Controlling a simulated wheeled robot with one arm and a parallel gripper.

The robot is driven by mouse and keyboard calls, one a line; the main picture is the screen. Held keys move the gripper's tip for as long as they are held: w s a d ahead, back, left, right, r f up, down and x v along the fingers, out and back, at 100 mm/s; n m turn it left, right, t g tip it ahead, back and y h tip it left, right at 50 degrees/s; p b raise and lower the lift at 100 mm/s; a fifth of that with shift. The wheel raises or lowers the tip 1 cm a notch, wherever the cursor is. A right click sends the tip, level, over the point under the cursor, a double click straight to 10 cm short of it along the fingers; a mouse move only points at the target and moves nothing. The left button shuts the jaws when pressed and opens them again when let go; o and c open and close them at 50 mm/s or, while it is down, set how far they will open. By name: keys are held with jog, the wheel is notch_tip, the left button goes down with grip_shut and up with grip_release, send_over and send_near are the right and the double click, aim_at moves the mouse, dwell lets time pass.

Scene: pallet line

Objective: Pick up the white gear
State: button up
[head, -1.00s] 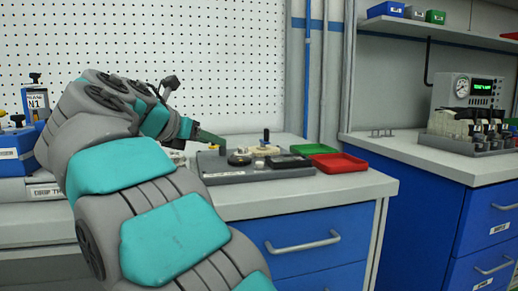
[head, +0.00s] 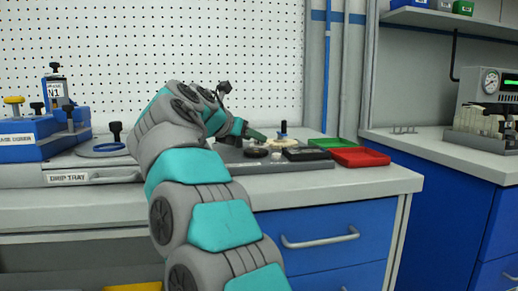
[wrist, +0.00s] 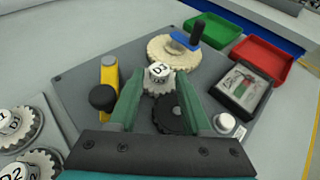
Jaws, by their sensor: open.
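A small white gear (wrist: 160,79) with a D3 label sits on the grey plate in the wrist view, touching or very close to a larger cream gear (wrist: 160,51) behind it and a black gear (wrist: 172,115) in front. My gripper (wrist: 165,75) is open; its green fingers extend on either side of the small white gear and the black gear, holding nothing. Two more white gears, labelled D1 (wrist: 14,124) and D2 (wrist: 38,157), lie at the left. In the head view my gripper (head: 257,136) is above the plate; the small gear is not clear there.
A yellow piece with a black knob (wrist: 103,97) stands left of the fingers. A framed dark block (wrist: 241,88) and a white button (wrist: 225,123) are at the right. Red (head: 360,157) and green (head: 333,143) trays lie beyond.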

jog(key=shift+x, duration=0.9)
jog(key=shift+w+d, duration=0.1)
jog(key=shift+w, duration=0.05)
jog(key=shift+c, duration=0.4)
grip_shut()
